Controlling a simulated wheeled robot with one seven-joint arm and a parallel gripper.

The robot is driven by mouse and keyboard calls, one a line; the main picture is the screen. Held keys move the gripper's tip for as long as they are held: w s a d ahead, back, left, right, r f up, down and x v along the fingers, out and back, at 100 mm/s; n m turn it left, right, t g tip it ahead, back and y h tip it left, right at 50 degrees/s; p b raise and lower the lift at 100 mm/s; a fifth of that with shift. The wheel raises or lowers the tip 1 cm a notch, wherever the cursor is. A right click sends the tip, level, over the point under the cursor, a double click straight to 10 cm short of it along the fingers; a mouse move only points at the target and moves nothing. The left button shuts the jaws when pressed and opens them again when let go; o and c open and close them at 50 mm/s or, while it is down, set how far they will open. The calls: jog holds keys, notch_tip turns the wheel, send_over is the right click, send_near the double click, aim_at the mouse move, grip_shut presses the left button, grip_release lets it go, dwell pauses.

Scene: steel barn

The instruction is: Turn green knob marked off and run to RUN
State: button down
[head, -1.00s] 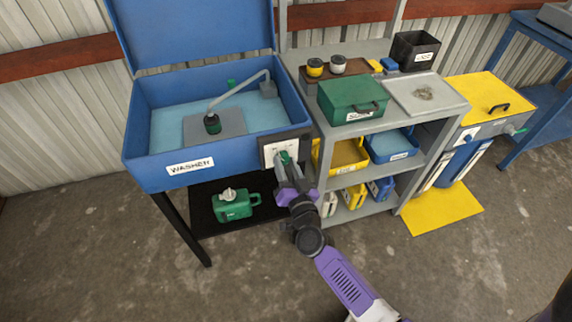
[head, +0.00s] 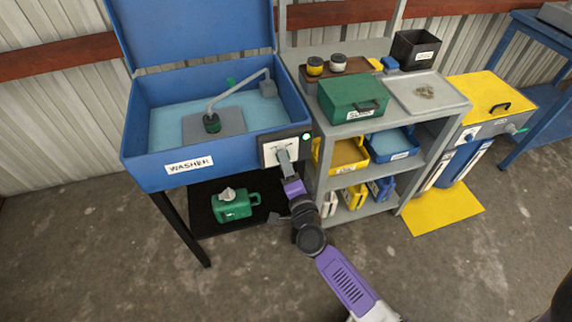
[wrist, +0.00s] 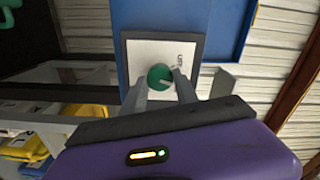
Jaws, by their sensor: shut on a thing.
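The washer (head: 190,182) is a blue open-lidded tub with a white control plate (head: 270,156) at its front right. In the wrist view, the round green knob (wrist: 159,76) sits on the white plate between my gripper's two grey fingers. A pale pointer mark on the knob points toward a small black label (wrist: 180,60), whose lettering is too small to read surely. My gripper (wrist: 162,88) is shut on the knob. In the head view my gripper (head: 284,160) covers most of the knob. A small lamp (head: 306,136) at the plate's upper right glows green.
A grey shelf (head: 440,98) with a green box (head: 352,98) and yellow and blue bins stands close right of the plate. The floor in front is clear.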

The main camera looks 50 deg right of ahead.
jog(key=shift+m+b, duration=0.3)
jog(key=shift+m, duration=1.3)
jog(key=c, duration=0.9)
grip_release()
jog(key=shift+c, duration=0.2)
jog(key=v, duration=0.7)
jog(key=shift+s+a+b, duration=0.25)
jog(key=shift+s+b, duration=0.1)
jog(key=shift+b, duration=0.05)
